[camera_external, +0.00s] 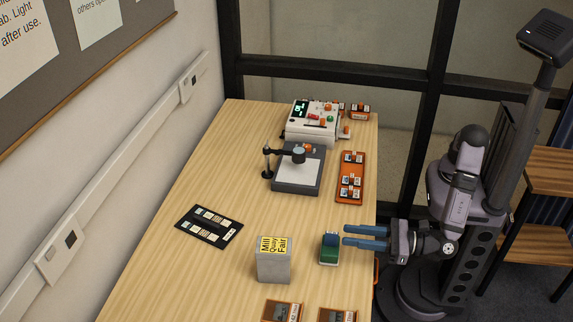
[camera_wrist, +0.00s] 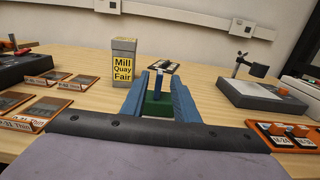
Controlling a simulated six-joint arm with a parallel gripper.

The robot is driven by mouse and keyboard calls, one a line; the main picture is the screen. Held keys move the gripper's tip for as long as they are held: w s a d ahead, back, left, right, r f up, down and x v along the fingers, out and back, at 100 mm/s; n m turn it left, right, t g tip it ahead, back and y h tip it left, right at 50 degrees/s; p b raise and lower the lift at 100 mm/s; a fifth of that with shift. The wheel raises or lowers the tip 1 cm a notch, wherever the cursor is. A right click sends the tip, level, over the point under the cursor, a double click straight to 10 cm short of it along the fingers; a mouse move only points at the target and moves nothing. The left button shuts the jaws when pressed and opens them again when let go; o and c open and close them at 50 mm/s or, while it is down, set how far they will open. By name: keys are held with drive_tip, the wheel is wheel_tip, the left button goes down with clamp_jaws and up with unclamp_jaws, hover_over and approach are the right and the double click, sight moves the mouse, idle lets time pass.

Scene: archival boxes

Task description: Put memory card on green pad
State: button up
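I cannot tell whether the blue piece is the memory card. My gripper (camera_external: 344,235) is open, with its two blue fingers level and pointing left, tips just right of the blue piece. No contact is clear. In the wrist view my gripper (camera_wrist: 158,76) looks empty. Small cards lie on a black holder (camera_external: 185,230).
A grey box labelled Mill Quay Fair (camera_external: 273,268) stands left of the green pad. An orange rack (camera_external: 350,198) holds several small pieces. A scope stand (camera_external: 296,184) and a white device (camera_external: 298,133) are behind. Framed plates (camera_external: 283,311) lie in front. Table is clear at left.

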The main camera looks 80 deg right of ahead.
drive_tip(key=shift+s, duration=1.35)
